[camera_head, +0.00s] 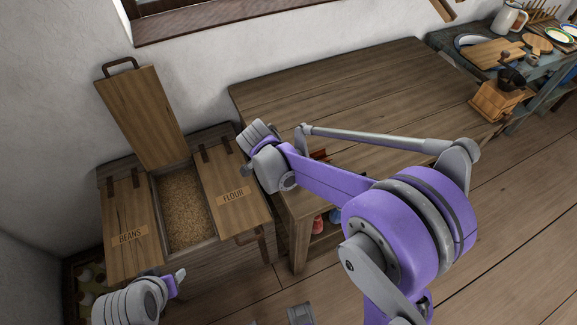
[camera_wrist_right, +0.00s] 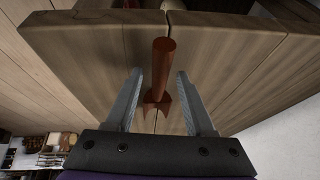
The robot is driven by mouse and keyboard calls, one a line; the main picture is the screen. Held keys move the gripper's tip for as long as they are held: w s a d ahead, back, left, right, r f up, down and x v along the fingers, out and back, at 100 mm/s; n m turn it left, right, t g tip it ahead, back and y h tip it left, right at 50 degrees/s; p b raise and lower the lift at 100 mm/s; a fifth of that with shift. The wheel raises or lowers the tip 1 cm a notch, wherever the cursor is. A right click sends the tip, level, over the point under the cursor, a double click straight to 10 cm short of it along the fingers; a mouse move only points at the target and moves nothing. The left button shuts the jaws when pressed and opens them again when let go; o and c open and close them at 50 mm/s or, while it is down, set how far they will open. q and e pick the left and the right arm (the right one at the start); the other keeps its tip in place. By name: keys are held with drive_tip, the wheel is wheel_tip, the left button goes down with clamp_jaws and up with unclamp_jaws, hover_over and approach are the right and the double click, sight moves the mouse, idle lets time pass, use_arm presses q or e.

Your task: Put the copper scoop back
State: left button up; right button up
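In the right wrist view a copper-coloured handle (camera_wrist_right: 163,62) with a flared, forked-looking lower part stands out against a wooden surface. My right gripper (camera_wrist_right: 161,75) is open, with one finger on each side of the handle and gaps visible between. The scoop's bowl cannot be made out. In the head view a small reddish piece (camera_head: 318,155) shows behind my right arm at the table; I cannot tell if it is the scoop. My right gripper's fingers are hidden there. My left gripper (camera_head: 178,279) is at the bottom left, its finger opening unclear.
A wooden bin (camera_head: 186,245) has its middle lid (camera_head: 140,115) raised over a grain-filled compartment (camera_head: 183,205). The BEANS lid (camera_head: 130,215) and FLOUR lid (camera_head: 228,180) are shut. The table (camera_head: 350,90) has a mostly bare top. A coffee grinder (camera_head: 497,100) stands at right.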

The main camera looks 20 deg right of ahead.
drive_tip(key=p+v, duration=0.1)
drive_tip(key=v, duration=1.1)
drive_tip(key=s+d+f+n+t+y, duration=0.1)
drive_tip(key=s+d+f+n+y, duration=0.1)
drive_tip(key=s+n, duration=0.6)
drive_tip(key=s+d+f+n+t+y, duration=0.2)
drive_tip(key=s+n, duration=0.7)
drive_tip(key=s, duration=0.2)
drive_tip(key=shift+f+n+y, duration=0.3)
drive_tip(key=shift+f, duration=0.1)
drive_tip(key=shift+s+d, duration=0.1)
